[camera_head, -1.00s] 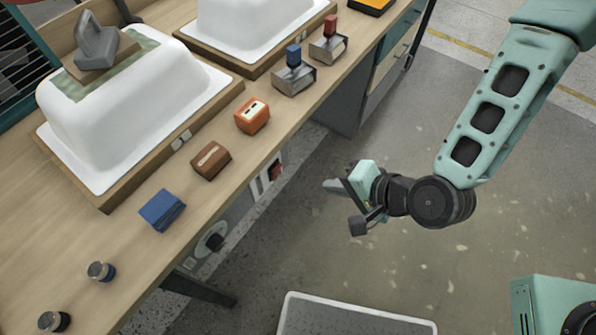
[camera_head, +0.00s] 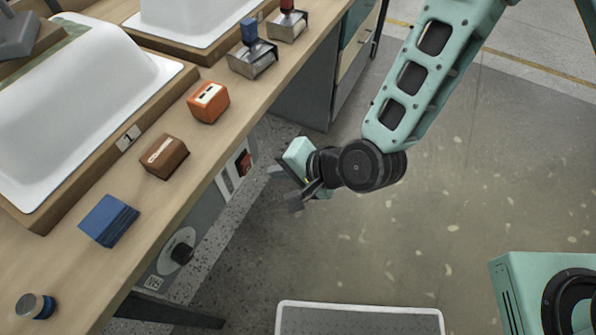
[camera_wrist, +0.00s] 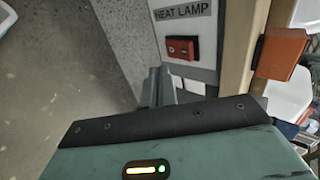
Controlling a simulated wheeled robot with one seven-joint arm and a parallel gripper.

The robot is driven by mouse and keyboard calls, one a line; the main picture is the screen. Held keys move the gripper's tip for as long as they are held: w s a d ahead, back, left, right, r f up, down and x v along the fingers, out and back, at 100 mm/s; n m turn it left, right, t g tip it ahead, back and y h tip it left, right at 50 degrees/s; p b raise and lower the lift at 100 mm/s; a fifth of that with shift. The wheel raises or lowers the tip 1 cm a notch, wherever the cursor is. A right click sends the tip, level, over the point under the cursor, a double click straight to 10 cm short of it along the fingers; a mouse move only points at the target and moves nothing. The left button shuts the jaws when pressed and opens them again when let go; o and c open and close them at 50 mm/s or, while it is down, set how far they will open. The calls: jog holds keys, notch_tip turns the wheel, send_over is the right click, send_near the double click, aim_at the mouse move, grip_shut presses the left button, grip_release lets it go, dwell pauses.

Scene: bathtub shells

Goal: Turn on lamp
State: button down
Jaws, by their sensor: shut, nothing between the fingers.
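A red rocker switch (camera_wrist: 182,49) sits on a pale panel under a label reading "HEAT LAMP" in the wrist view. In the head view, the red switch (camera_head: 245,163) shows on the side panel below the bench edge. I cannot tell which side of the switch is pressed in. My gripper (camera_wrist: 160,86) is shut and empty, its fingertips below and left of the switch in the wrist view, apart from it. In the head view, my gripper (camera_head: 274,170) points left toward the panel. No lamp is clearly visible.
The wooden bench (camera_head: 205,165) holds white tub shells (camera_head: 75,110), an orange box (camera_head: 208,102), a brown block (camera_head: 164,156) and a blue stack (camera_head: 109,220). A round dial (camera_head: 181,253) is lower on the panel. Open floor lies right of the bench.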

aim_at(248, 159)
jog(key=shift+w+a+r+p, duration=0.1)
jog(key=shift+w+a, duration=0.2)
jog(key=shift+a, duration=0.4)
jog(key=shift+w+a+f+p, duration=0.1)
jog(key=shift+w+a, duration=0.2)
jog(key=shift+a, duration=0.35)
jog(key=shift+w+a+r+p, duration=0.1)
jog(key=shift+w+a, duration=0.2)
jog(key=shift+a, duration=0.4)
jog(key=shift+w+a+r+h+p, duration=0.1)
jog(key=shift+a+r+h+p, duration=0.25)
jog(key=shift+p, duration=0.45)
jog(key=shift+f, duration=0.3)
jog(key=shift+r, duration=0.1)
jog(key=shift+r+p, duration=0.55)
jog(key=shift+r, duration=0.2)
jog(key=shift+d, duration=0.2)
